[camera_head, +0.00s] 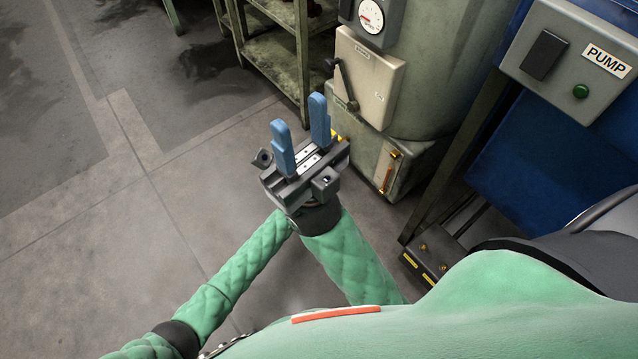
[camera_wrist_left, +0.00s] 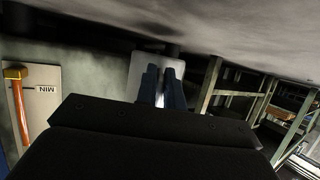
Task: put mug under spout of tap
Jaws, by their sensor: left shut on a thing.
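My right gripper (camera_head: 298,118) shows in the head view. Its two blue fingers stand apart with nothing between them, so it is open and empty above the floor, in front of the tank. My left gripper (camera_wrist_left: 162,72) shows only in the left wrist view. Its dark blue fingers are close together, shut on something. A pale grey shape (camera_wrist_left: 138,72) lies at and behind the fingertips. I cannot tell whether it is the mug. I cannot make out a mug or a tap spout in the head view.
A grey-green tank (camera_head: 455,60) with a pale lever panel (camera_head: 384,88) stands beyond the right gripper. A metal shelf (camera_head: 275,55) is behind it. A blue machine with a PUMP box (camera_head: 570,62) is at right. Floor (camera_head: 110,225) at left is clear.

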